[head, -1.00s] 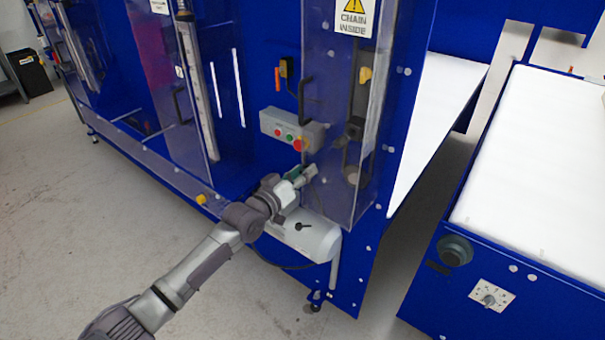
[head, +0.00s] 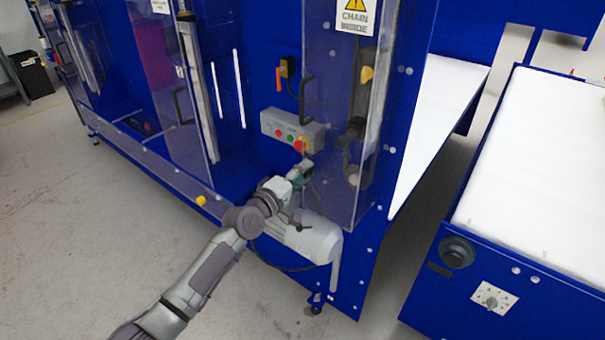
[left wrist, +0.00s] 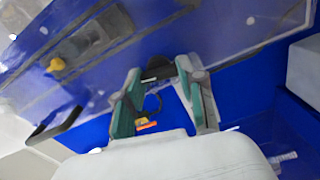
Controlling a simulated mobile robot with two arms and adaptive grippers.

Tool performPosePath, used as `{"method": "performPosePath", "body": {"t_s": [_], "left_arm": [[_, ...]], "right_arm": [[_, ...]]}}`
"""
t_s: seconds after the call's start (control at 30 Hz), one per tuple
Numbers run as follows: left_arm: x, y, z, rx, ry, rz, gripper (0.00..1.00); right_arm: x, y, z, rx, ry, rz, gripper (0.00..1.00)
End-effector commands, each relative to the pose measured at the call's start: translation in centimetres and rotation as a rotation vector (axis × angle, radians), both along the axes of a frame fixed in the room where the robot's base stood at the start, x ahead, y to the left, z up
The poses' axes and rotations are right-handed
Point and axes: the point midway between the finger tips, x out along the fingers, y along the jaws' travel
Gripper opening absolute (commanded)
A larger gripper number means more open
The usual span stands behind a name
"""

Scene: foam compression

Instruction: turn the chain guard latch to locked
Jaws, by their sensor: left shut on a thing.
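The chain guard (head: 345,110) is a tall clear panel on the blue machine, with a "CHAIN INSIDE" sign near its top. My left gripper (head: 305,166) is at the guard's lower left edge, just below the red knob of the control box. In the left wrist view, its green-and-grey fingers (left wrist: 160,82) are shut on a small dark piece (left wrist: 158,69) at the guard's edge, which appears to be the latch. The fingers hide most of it, and I cannot tell its angle. My right gripper is not in view.
A grey control box (head: 283,128) with green and red buttons is just above the gripper. A black guard handle (head: 304,98) is higher up. A light grey motor (head: 308,238) sits below. A white-topped conveyor (head: 540,165) stands at right. Open floor lies at left.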

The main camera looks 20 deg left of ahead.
Motion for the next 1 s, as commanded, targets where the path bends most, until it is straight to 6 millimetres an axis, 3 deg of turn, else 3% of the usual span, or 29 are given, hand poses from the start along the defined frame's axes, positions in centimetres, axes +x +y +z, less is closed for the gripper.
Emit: {"method": "performPosePath", "body": {"t_s": [0.4, 0.93, 0.97, 1.0], "left_arm": [[0.00, 0.03, -0.13, -0.170, 0.063, 0.001, 0.04], [-0.01, 0.01, -0.16, -0.192, 0.072, 0.000, 0.04], [-0.01, 0.00, -0.16, -0.192, 0.072, 0.000, 0.42], [-0.01, 0.00, -0.16, -0.192, 0.072, 0.000, 0.49]], "right_arm": [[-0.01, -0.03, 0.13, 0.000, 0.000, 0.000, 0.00], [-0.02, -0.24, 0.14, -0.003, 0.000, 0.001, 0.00], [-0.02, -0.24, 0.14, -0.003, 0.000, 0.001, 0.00], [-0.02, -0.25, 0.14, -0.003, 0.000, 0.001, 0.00]]}}
